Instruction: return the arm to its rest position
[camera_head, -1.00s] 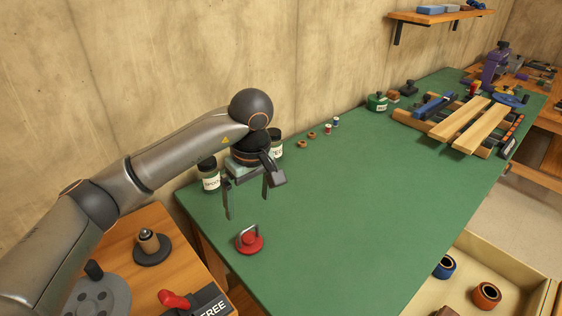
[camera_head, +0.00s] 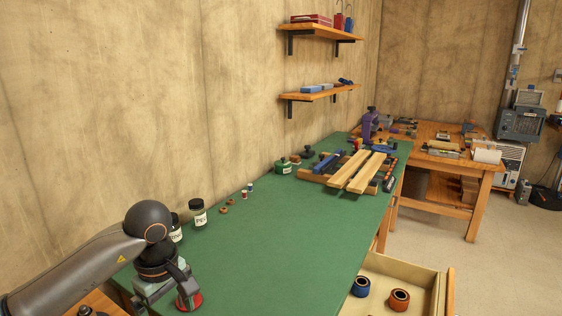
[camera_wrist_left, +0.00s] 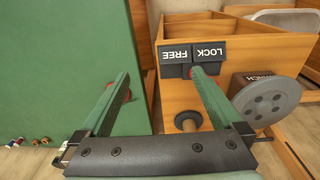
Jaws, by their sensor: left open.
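My left gripper (camera_head: 165,300) is at the lower left of the head view, over the near end of the green bench top (camera_head: 270,230), its lower part cut off by the picture edge. In the left wrist view its two green-lined fingers (camera_wrist_left: 160,77) stand wide apart with nothing between them. My right gripper is in neither view.
Two labelled jars (camera_head: 198,214) stand near the wall behind the gripper. Planks (camera_head: 358,170) lie at the bench's far end. An open drawer (camera_head: 432,285) holds rolls. In the wrist view, a FREE/LOCK sign (camera_wrist_left: 193,52) and grey disc (camera_wrist_left: 266,101) lie beyond the fingers.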

